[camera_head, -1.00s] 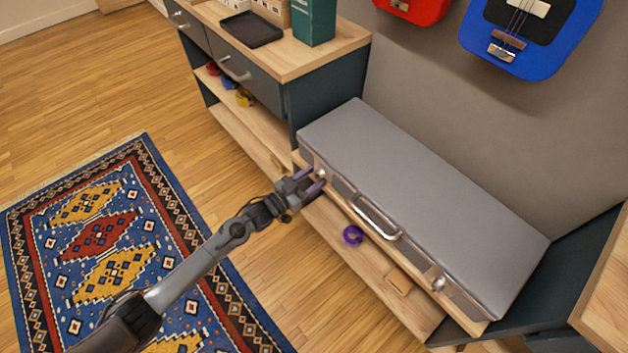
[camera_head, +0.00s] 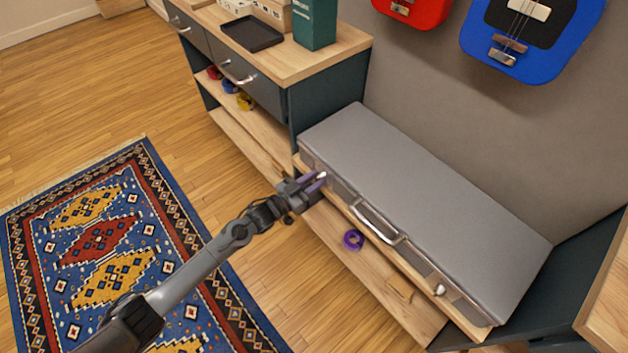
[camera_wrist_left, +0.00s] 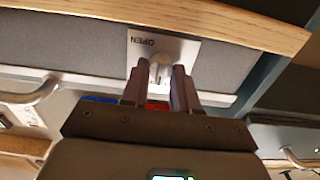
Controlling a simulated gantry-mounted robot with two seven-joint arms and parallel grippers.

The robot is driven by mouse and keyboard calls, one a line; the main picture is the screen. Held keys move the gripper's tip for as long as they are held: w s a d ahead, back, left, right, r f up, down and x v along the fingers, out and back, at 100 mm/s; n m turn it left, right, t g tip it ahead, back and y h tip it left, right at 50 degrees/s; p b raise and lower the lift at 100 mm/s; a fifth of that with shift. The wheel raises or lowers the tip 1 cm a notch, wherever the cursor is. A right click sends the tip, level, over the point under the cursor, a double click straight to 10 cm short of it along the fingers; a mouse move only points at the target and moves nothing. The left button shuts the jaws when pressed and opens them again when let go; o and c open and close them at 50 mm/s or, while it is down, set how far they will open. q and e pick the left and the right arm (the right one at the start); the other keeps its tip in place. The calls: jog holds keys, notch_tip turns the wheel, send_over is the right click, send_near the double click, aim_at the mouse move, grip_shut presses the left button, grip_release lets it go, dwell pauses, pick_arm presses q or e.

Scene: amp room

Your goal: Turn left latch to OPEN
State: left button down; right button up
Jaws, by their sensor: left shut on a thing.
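A grey hard case (camera_head: 420,195) lies on a low wooden shelf, with a metal handle (camera_head: 378,222) on its front. My left gripper (camera_head: 318,183) is at the left end of the case front, where the left latch is. In the left wrist view the left latch (camera_wrist_left: 158,72) is a metal knob on a plate (camera_wrist_left: 185,48) marked OPEN. My left gripper (camera_wrist_left: 163,85) has its fingers on both sides of the knob, shut on it. The fingers partly hide the knob. A second latch (camera_head: 440,290) is at the right end of the case front. My right gripper is not in view.
A purple roll (camera_head: 353,239) and a small tan block (camera_head: 399,290) lie on the shelf below the case. A drawer cabinet (camera_head: 325,110) stands at the left end of the case. Open floor and a patterned rug (camera_head: 110,230) lie in front.

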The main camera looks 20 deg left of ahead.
pick_arm(q)
jog(key=shift+r+m, duration=0.1)
jog(key=shift+m, duration=0.2)
jog(key=m+p, duration=0.2)
jog(key=m, duration=0.5)
jog(key=shift+d+p, duration=0.15)
jog(key=shift+p, duration=0.25)
jog(key=m, duration=0.6)
jog(key=m+p, duration=0.1)
jog(key=m, duration=0.3)
jog(key=shift+s+d+f, duration=0.1)
jog(key=shift+f, duration=0.15)
